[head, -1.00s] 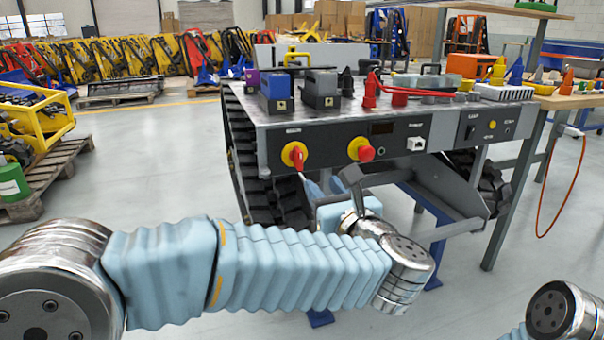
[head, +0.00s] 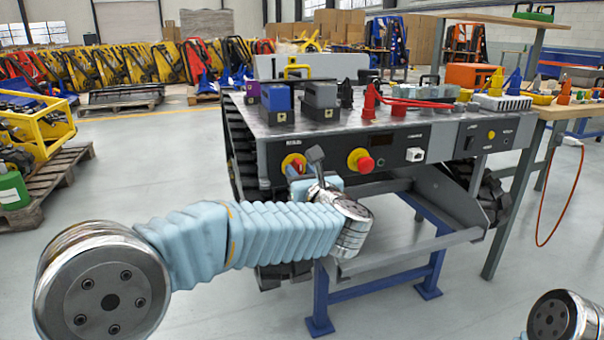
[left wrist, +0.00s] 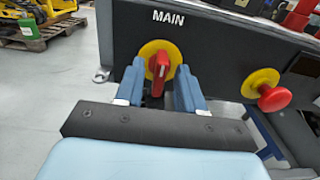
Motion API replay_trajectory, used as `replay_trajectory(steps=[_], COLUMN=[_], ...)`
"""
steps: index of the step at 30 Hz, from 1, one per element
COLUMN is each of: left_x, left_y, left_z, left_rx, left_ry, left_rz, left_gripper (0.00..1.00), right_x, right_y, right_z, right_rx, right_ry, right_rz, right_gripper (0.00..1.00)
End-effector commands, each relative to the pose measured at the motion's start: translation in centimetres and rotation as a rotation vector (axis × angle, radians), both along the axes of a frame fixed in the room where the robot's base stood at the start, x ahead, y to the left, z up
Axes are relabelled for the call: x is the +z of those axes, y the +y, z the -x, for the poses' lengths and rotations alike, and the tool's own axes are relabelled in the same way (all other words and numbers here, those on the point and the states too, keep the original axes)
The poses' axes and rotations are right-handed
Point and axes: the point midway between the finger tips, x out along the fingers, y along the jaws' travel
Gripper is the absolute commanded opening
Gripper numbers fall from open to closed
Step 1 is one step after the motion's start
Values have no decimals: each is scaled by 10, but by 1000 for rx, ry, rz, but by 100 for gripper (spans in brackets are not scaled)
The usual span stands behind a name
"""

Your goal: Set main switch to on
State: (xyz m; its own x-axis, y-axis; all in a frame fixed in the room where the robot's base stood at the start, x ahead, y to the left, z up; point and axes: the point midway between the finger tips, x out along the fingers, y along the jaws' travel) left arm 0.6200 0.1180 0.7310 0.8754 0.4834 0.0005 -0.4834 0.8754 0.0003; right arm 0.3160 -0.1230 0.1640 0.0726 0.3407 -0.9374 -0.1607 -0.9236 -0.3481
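The main switch is a red rotary handle (left wrist: 160,66) on a yellow round plate (left wrist: 146,50), under the label MAIN on the dark front panel. In the left wrist view the handle stands close to upright. It also shows in the head view (head: 297,166), partly covered by my arm's end. My left gripper (left wrist: 160,88) is open, its two blue fingers pointing at the panel, one on each side of the handle. I see no clear contact between fingers and handle. My right gripper is out of view; only a joint of that arm shows at the lower right.
A red emergency button on a yellow plate (head: 361,161) sits right of the switch and also shows in the left wrist view (left wrist: 272,97). Connectors and red cables (head: 400,100) lie on the carrier's top. A blue stand (head: 320,300) is below. Open floor lies left.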

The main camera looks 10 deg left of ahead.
Motion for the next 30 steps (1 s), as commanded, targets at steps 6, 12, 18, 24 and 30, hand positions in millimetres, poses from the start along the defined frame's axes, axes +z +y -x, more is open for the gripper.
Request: replay_trajectory(steps=[6,12,18,24,30], left_x=[0,0,-1,-1,-2], left_y=[0,0,0,-1,-2], left_z=[0,0,0,0,0], left_rx=[0,0,0,0,0], left_ry=[0,0,9,46,119], left_rz=[0,0,-14,-81,-211], left_gripper=[9,0,0,0,0], right_x=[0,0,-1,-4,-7], right_y=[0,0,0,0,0], right_z=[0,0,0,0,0], right_rx=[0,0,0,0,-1], right_ry=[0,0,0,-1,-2], right_rz=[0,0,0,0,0], right_gripper=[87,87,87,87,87])
